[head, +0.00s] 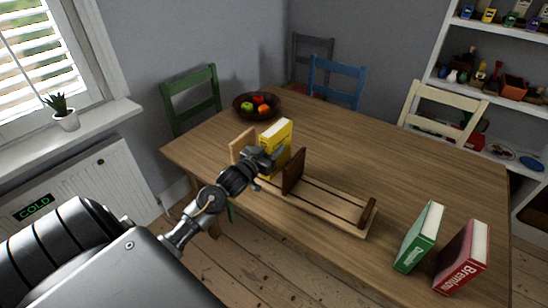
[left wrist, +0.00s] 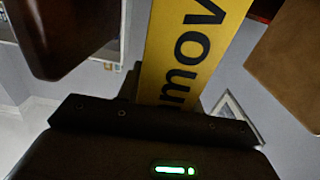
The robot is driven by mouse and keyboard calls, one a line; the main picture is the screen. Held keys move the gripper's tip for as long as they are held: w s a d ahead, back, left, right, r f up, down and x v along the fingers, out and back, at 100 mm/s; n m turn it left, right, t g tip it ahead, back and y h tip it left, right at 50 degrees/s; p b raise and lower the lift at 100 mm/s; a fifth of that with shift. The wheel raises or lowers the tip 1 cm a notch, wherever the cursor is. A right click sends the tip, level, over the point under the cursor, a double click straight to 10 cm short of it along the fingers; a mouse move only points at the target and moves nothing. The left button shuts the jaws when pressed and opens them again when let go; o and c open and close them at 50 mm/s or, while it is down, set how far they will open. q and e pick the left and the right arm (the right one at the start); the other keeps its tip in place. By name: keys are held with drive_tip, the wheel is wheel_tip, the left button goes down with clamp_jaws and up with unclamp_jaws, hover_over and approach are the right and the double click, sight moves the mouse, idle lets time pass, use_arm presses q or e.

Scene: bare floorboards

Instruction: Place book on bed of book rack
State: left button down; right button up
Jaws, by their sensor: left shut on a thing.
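A yellow book (head: 279,136) stands upright at the left part of the wooden book rack (head: 320,202), between the light end panel (head: 242,143) and a dark brown divider (head: 293,171). My left gripper (head: 268,158) is shut on the yellow book from the near side. The book's yellow cover with black letters (left wrist: 185,45) fills the middle of the left wrist view. The gripper hides the book's lower part, so I cannot tell whether it touches the rack's bed. A green book (head: 420,237) and a red book (head: 463,258) stand on the table right of the rack. My right gripper is not in view.
The rack stands on a wooden table (head: 400,165). A fruit bowl (head: 257,105) stands behind it. Green, blue and cream chairs surround the table. Shelves (head: 500,90) stand at the right.

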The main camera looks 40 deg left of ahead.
use_arm(q)
drive_tip(key=shift+f, duration=1.75)
drive_tip(key=shift+f, duration=0.15)
drive_tip(key=c, duration=0.9)
unclamp_jaws()
drive_tip(key=shift+d, duration=0.1)
drive_tip(key=s+b, duration=0.1)
drive_tip(key=s, duration=1.1)
drive_tip(key=shift+d, duration=0.1)
